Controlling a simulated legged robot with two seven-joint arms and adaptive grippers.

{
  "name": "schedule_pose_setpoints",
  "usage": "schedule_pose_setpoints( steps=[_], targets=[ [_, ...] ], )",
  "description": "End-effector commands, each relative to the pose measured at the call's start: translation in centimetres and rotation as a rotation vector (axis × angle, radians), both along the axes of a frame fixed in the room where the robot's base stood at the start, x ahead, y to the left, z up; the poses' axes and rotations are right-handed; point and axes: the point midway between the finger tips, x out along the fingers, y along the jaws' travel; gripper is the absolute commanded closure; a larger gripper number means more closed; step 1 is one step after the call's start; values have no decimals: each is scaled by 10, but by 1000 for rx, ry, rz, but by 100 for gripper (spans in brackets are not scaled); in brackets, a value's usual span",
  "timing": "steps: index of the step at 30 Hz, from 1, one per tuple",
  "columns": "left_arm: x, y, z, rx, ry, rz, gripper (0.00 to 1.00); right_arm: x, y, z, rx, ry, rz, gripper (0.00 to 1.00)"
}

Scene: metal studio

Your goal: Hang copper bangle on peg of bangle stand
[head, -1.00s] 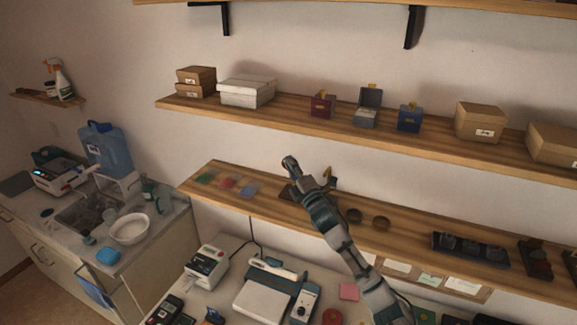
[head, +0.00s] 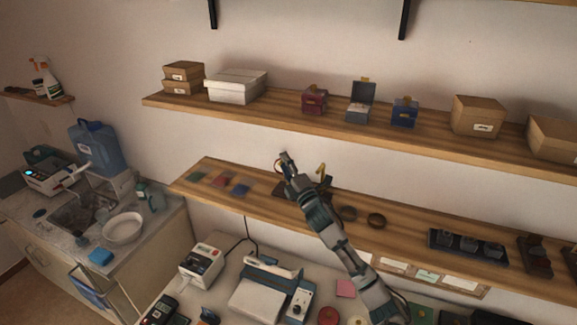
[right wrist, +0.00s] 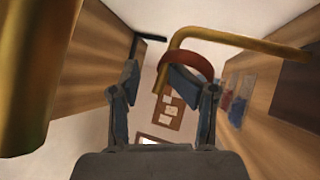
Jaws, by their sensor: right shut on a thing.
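My right gripper (head: 285,158) is above the lower wooden shelf, beside the bangle stand (head: 322,172), whose brass peg and dark base are partly hidden by my arm. In the right wrist view my right gripper (right wrist: 158,82) is shut on the reddish copper bangle (right wrist: 192,60), which sits at the right finger. The hooked brass peg (right wrist: 240,40) passes right at the bangle; I cannot tell whether the bangle is around it. A large blurred brass part (right wrist: 25,70) is close at the left. My left gripper is out of view.
Small coloured pieces (head: 220,181) lie left of the stand. A black tray (head: 467,247) stands farther right. The upper shelf (head: 285,107) carries boxes above my gripper.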

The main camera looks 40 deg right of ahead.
Motion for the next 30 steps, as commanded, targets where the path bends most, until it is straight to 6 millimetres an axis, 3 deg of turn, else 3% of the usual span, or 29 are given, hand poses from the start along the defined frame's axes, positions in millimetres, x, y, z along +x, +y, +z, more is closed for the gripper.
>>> schedule_pose_setpoints(
  steps=[8,21,30],
  targets=[
    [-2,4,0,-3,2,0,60,-21,8,-4,-5,-6,8,65],
    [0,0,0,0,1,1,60,-98,9,-38,7,2,1,65],
    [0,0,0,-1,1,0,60,-114,11,-42,7,-1,-2,65]
  ],
)
